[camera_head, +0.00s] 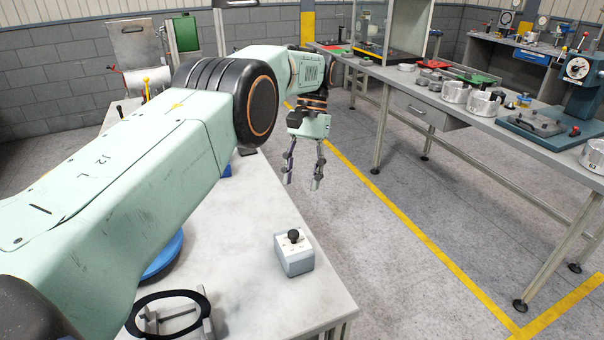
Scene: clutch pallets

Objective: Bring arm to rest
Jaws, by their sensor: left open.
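My left arm (130,180) comes in from the left and reaches across the near table toward the middle of the view. My left gripper (303,183) is open and empty. It points down, its two fingers apart, and appears beyond the table's right edge over the floor. My right gripper is not in view.
A grey box with a black knob (294,254) stands on the near table (235,285). A black ring (168,313) and part of a blue disc (163,262) show near my arm. A long bench (420,105) with metal parts stands right, across open floor (400,210).

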